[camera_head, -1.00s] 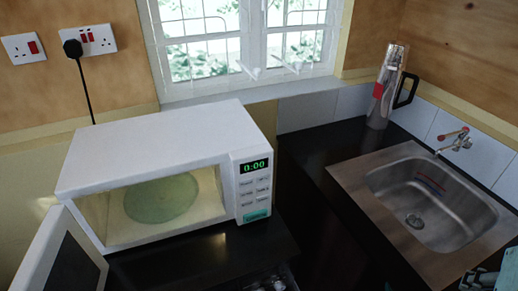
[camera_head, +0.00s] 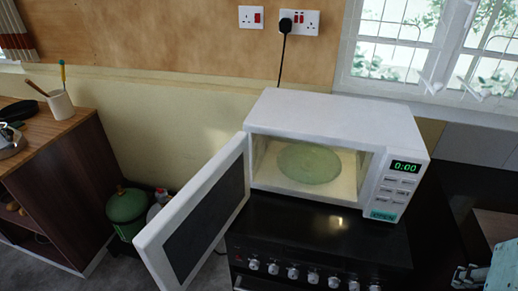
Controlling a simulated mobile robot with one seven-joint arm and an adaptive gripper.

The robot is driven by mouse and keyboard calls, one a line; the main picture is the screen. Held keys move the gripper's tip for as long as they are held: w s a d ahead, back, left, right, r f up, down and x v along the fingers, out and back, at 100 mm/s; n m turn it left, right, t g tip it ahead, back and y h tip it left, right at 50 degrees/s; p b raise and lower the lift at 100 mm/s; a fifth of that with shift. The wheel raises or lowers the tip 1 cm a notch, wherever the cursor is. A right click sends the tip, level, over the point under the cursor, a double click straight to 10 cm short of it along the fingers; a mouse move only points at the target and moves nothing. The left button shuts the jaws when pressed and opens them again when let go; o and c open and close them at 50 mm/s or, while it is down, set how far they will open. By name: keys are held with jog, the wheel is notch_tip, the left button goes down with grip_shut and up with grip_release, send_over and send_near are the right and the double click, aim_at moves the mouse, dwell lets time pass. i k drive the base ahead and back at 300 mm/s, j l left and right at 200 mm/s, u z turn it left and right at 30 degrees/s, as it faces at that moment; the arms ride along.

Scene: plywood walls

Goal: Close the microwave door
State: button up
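The white microwave (camera_head: 330,118) stands on a black surface right of the middle, with a green clock reading on its right-hand panel. Its door (camera_head: 205,213) is hinged on the left side and swung wide open toward the front left. The dark door window faces me. Inside is an empty-looking lit cavity with a round glass turntable (camera_head: 309,163). Part of my gripper (camera_head: 466,277) shows at the lower right edge, well to the right of the door and touching nothing that I can see. Its fingers are too cut off to read.
A black cooker with several knobs (camera_head: 313,278) is below the microwave. At left is a wooden cabinet (camera_head: 60,195) with a utensil pot (camera_head: 61,108). A green gas bottle (camera_head: 126,212) stands on the floor behind the door. Grey floor shows between cabinet and cooker.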

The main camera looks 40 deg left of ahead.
aim_at(174, 247)
jog(key=k+u, duration=0.1)
jog(key=u, duration=2.45)
